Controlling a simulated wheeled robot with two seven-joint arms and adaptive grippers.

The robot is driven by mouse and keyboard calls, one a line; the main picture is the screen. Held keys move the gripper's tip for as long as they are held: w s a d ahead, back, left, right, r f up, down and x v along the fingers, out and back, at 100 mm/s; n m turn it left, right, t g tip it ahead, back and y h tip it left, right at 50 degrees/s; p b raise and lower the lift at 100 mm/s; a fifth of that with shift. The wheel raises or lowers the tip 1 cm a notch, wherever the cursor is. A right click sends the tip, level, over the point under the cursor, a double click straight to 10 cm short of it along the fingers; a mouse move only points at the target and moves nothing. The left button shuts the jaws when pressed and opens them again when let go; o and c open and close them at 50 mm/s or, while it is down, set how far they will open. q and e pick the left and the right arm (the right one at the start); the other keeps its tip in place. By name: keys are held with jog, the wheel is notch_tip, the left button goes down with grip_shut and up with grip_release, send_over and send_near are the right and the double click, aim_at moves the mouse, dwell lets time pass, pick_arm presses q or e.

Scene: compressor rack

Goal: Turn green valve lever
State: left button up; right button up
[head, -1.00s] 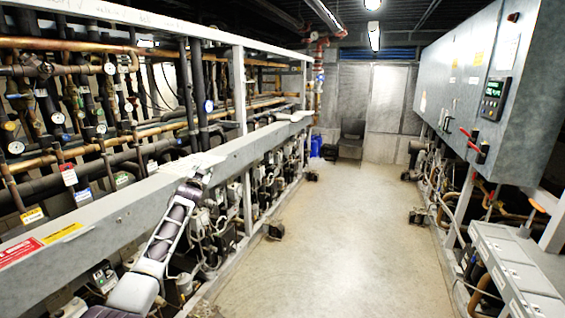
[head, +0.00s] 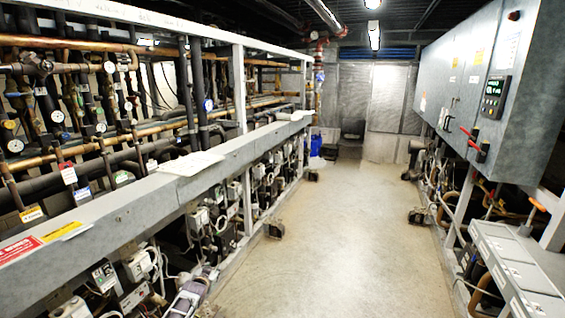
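I cannot make out a green valve lever for certain. My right gripper is not in view.
A long grey beam (head: 120,215) runs along the left rack, with pipes and gauges above it. Grey cabinets (head: 480,85) with red handles (head: 469,137) hang on the right. A grey box (head: 520,265) stands below them. The concrete aisle (head: 330,240) between is clear.

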pick_arm(q)
jog(key=s+d+f+g, duration=0.2)
jog(key=s+f+g, duration=0.4)
jog(key=s+f, duration=2.6)
jog(key=s+f+g, duration=0.1)
jog(key=s+f, duration=0.3)
jog(key=s, duration=1)
jog(key=s+d+f+g+b, duration=0.1)
jog(key=s+f, duration=0.3)
jog(key=s, duration=1)
jog(key=s+d+f+g, duration=0.1)
jog(key=s+f+g, duration=0.2)
jog(key=s, duration=1.2)
notch_tip(320, 180, down, 2)
jog(key=shift+n+b, duration=0.3)
jog(key=shift+d, duration=0.1)
